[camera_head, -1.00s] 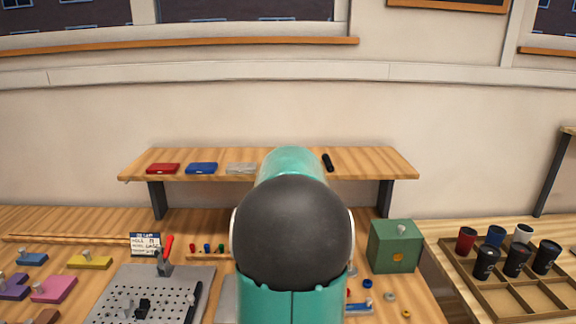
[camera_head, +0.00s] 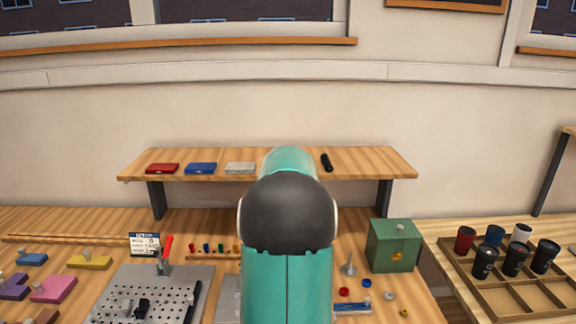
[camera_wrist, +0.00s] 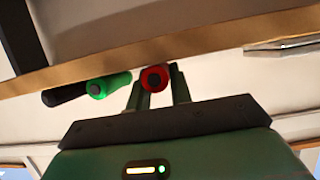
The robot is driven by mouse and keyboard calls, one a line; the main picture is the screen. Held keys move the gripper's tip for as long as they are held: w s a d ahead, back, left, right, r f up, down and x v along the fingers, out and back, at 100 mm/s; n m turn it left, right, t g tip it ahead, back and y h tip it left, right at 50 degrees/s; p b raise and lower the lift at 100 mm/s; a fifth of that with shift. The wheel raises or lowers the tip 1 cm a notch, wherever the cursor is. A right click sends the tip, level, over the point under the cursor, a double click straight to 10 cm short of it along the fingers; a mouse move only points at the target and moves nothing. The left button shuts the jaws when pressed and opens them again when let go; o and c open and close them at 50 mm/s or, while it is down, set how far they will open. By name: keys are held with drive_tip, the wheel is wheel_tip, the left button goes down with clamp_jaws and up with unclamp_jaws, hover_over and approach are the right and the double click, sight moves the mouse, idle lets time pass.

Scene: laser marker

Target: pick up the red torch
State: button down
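The red torch (camera_wrist: 154,78) shows in the wrist view with its round end facing the camera, in front of the tips of my gripper (camera_wrist: 159,88). The two fingers stand apart, with the torch overlapping the left finger; a small gap seems to show at the right finger. The torch appears to lie at the wooden shelf (camera_wrist: 75,72). In the head view, the red torch and my gripper are hidden behind my own arm.
A green torch (camera_wrist: 108,84) lies close left of the red one in the wrist view, then a black torch (camera_wrist: 65,95), also on the shelf in the head view (camera_head: 327,162). Red (camera_head: 162,168), blue (camera_head: 201,168) and clear (camera_head: 240,168) cases share the shelf. A green box (camera_head: 394,245) stands below.

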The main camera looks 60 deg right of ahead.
drive_tip(key=shift+r, duration=0.1)
drive_tip(key=shift+r, duration=0.2)
drive_tip(key=r, duration=0.3)
drive_tip(key=shift+w+a+r, duration=0.1)
drive_tip(key=shift+a, duration=0.1)
drive_tip(key=a+r, duration=0.9)
drive_tip(key=a, duration=0.4)
drive_tip(key=shift+a, duration=0.3)
drive_tip(key=shift+r, duration=0.1)
drive_tip(key=shift+s, duration=0.2)
